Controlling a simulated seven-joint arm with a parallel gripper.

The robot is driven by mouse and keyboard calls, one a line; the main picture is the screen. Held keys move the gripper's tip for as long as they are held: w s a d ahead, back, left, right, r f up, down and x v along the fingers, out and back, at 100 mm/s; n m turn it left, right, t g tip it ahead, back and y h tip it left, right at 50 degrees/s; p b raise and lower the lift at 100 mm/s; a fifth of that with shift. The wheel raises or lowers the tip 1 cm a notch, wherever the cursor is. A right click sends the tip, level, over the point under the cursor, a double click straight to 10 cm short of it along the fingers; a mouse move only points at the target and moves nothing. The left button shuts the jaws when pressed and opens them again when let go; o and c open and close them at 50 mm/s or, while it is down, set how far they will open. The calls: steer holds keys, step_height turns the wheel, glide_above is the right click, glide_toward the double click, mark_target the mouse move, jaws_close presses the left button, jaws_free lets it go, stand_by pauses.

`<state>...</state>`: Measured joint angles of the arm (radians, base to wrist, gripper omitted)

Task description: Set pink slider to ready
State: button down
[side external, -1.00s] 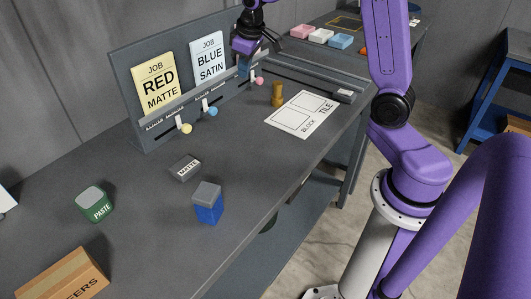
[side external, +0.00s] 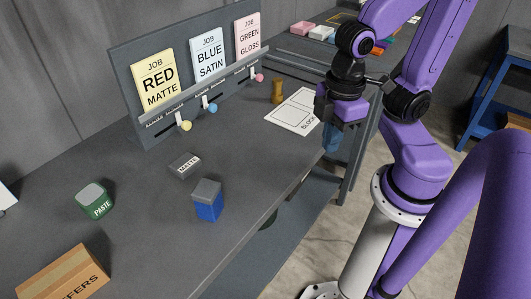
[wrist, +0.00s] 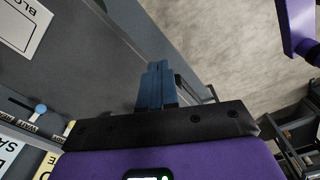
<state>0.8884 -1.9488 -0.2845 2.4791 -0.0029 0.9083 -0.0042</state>
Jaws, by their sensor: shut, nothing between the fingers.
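The pink slider is not seen in the wrist view.
The blue slider knob (side external: 213,108) and yellow slider knob (side external: 187,126) sit further left on the board. A brass cylinder (side external: 278,91) and white BLOCK sheet (side external: 290,115) lie between my gripper and the board. A MATTE block (side external: 185,165) and blue box (side external: 208,205) stand nearer.

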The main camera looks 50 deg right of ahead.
steer(key=w+d+r+m+t, duration=0.1)
steer(key=w+m, duration=0.2)
steer(key=w, duration=0.9)
steer(key=w+d+r+m+t, duration=0.1)
steer(key=w+d+r+m, duration=0.15)
steer(key=w, duration=0.85)
steer(key=m+t+h, duration=0.1)
steer(key=m+h, duration=0.2)
steer(key=m, duration=0.4)
glide_toward(258, 77)
steer(key=x, duration=0.5)
steer(key=shift+w+a, duration=0.2)
steer(key=shift+d+f, duration=0.4)
steer(key=shift+f, duration=0.25)
